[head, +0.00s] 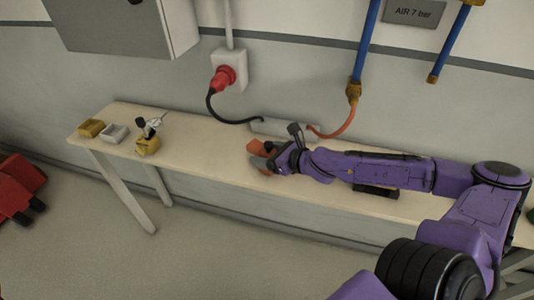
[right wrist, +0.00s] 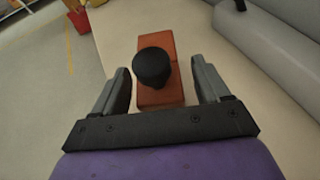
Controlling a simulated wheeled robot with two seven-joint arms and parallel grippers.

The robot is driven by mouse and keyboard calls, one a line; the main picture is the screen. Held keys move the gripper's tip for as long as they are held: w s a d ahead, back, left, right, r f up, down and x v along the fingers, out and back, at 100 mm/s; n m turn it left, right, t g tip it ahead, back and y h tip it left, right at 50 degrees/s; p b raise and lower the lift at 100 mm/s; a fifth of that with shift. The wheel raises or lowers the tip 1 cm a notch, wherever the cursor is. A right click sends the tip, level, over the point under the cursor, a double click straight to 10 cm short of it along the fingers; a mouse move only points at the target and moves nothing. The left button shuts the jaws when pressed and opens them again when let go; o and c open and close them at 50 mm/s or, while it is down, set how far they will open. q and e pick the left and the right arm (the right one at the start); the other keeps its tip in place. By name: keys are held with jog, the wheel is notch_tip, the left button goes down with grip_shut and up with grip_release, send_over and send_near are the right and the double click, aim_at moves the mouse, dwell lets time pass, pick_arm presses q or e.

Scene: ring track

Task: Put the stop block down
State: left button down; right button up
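The stop block (right wrist: 175,48) is an orange-red block with a round black knob (right wrist: 152,66) on top. It is on the pale bench, between the fingers of my right gripper (right wrist: 162,88). The fingers stand apart, with a narrow gap visible on each side of the block, so the gripper looks open around it. In the head view the orange block (head: 259,147) shows at the end of my right arm, partly hidden by the gripper (head: 264,163). Whether its underside fully touches the bench is hidden. My left gripper is not in view.
The long bench (head: 215,150) holds a yellow block (head: 91,128), a pale block (head: 114,133) and a yellow piece with a black-and-white fitting (head: 147,146) at left. A grey channel (head: 285,128) runs behind the gripper, with cables. The bench between is clear.

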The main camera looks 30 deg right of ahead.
aim_at(272, 153)
jog(key=shift+r, duration=0.15)
jog(key=p+v, duration=0.4)
jog(key=shift+r+p, duration=0.25)
jog(key=shift+p, duration=0.15)
jog(key=p+v, duration=0.3)
jog(key=v, duration=0.4)
jog(key=s+a+f+n+g+y, duration=0.1)
jog(key=s+a+f+n+g, duration=0.2)
jog(key=a+f, duration=0.3)
jog(key=s+a+f+n+g+y, duration=0.1)
jog(key=s+a+f+n+g, duration=0.15)
jog(key=a, duration=0.45)
jog(key=s+a+f+n+g+h, duration=0.2)
jog(key=s+a+f+n+g, duration=0.3)
jog(key=s+f, duration=0.3)
jog(key=s+d+f+n+g+h, duration=0.2)
jog(key=s+d+f+n+h, duration=0.15)
jog(key=s+n, duration=0.35)
jog(key=d+n+t+h, duration=0.2)
jog(key=d+n+h, duration=0.2)
jog(key=d+n, duration=0.4)
jog(key=shift+d+f+t, duration=0.25)
jog(key=shift+d+t, duration=0.1)
jog(key=shift+d, duration=0.9)
